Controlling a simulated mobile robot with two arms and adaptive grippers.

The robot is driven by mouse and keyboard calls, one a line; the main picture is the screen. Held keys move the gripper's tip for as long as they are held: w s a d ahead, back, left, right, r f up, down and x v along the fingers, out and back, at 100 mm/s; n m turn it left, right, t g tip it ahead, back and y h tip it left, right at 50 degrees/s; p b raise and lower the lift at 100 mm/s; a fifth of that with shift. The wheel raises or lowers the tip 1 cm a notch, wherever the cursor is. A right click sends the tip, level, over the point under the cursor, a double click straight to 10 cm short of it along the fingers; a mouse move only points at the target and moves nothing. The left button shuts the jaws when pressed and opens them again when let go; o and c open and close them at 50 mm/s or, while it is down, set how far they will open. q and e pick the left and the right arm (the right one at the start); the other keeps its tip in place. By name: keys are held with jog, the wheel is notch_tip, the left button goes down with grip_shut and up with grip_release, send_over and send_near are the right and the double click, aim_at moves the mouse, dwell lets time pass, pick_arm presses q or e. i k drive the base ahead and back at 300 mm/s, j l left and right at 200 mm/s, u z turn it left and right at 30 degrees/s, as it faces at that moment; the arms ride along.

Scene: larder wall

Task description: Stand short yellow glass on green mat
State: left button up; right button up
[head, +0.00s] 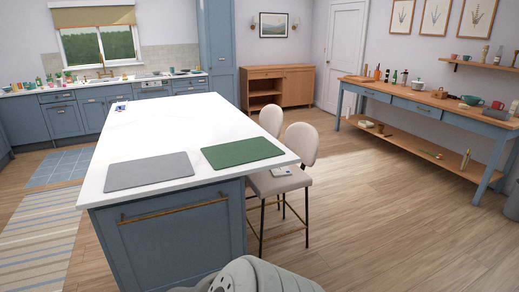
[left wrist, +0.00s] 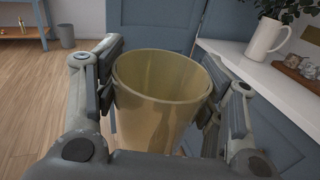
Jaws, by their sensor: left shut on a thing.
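The short yellow glass (left wrist: 150,105) is upright in the left wrist view, open end up and see-through. My left gripper (left wrist: 162,95) is shut on it, with a finger pad on each side of its wall. The green mat (head: 243,151) lies flat and bare on the white island top in the head view, near its front right corner. Neither gripper shows in the head view, and the right gripper is in no view.
A grey mat (head: 150,171) lies left of the green one on the island (head: 165,130). Two stools (head: 298,150) stand at its right side. In the left wrist view, a white jug (left wrist: 265,40) with leaves stands on a white shelf.

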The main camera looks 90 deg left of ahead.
aim_at(211, 149)
jog(key=j+u, duration=0.85)
jog(key=i+j+u, duration=0.15)
jog(key=j+u, duration=0.25)
jog(key=i+j+u, duration=0.15)
jog(key=j+u, duration=0.3)
jog(key=i+j+u, duration=0.15)
jog(key=i+j, duration=0.5)
jog(key=j, duration=0.25)
jog(key=i+j+u, duration=0.2)
jog(key=i+j, duration=0.45)
jog(key=j, duration=0.15)
